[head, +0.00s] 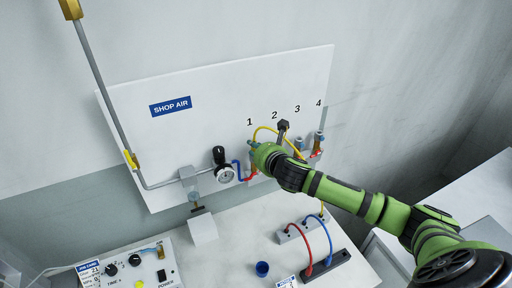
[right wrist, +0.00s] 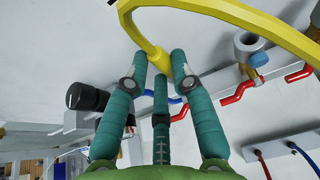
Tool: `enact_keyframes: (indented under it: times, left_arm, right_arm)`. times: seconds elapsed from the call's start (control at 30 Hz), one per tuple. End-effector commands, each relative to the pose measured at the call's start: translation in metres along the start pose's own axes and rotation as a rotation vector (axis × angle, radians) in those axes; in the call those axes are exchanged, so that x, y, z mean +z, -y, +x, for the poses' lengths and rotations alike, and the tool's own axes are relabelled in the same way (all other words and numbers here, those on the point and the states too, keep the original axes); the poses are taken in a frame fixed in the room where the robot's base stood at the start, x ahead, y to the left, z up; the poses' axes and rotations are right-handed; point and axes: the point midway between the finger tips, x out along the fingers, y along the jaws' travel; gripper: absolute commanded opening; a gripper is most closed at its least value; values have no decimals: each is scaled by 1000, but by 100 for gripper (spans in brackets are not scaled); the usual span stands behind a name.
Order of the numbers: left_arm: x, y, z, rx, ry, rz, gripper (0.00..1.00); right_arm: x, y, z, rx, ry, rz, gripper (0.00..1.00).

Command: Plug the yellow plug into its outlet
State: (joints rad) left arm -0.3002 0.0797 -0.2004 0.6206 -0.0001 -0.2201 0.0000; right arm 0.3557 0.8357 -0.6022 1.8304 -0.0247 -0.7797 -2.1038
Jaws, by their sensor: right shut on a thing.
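My right gripper (head: 254,146) is at the white panel, just below the number 1 label. In the right wrist view its teal fingers (right wrist: 160,66) are closed around the yellow plug (right wrist: 159,58) at the end of a yellow hose (right wrist: 210,10). In the head view the yellow hose (head: 266,128) arcs from the gripper to the right, and the plug itself is hidden by the hand. Outlets with red levers sit under the numbers; one (head: 319,142) shows at the right, also in the wrist view (right wrist: 249,43). I cannot tell whether the plug touches an outlet. My left gripper is out of view.
Bench space left of the cup is clear.

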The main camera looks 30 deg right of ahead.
Motion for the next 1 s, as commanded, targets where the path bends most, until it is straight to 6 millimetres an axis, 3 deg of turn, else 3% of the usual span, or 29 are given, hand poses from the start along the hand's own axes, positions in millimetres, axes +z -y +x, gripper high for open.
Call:
enact_keyframes:
  times: [0.03, 0.07, 0.1, 0.53, 1.0]
  left_arm:
    - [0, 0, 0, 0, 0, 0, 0]
    - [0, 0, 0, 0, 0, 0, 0]
    - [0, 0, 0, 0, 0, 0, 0]
    - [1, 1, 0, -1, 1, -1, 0]
    - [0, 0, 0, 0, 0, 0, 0]
  right_arm:
    - [0, 0, 0, 0, 0, 0, 36]
    - [0, 0, 0, 0, 0, 0, 48]
    - [0, 0, 0, 0, 0, 0, 52]
    - [0, 0, -8, -1, -1, -3, 52]
    - [-1, 0, -94, 1, -3, -5, 52]
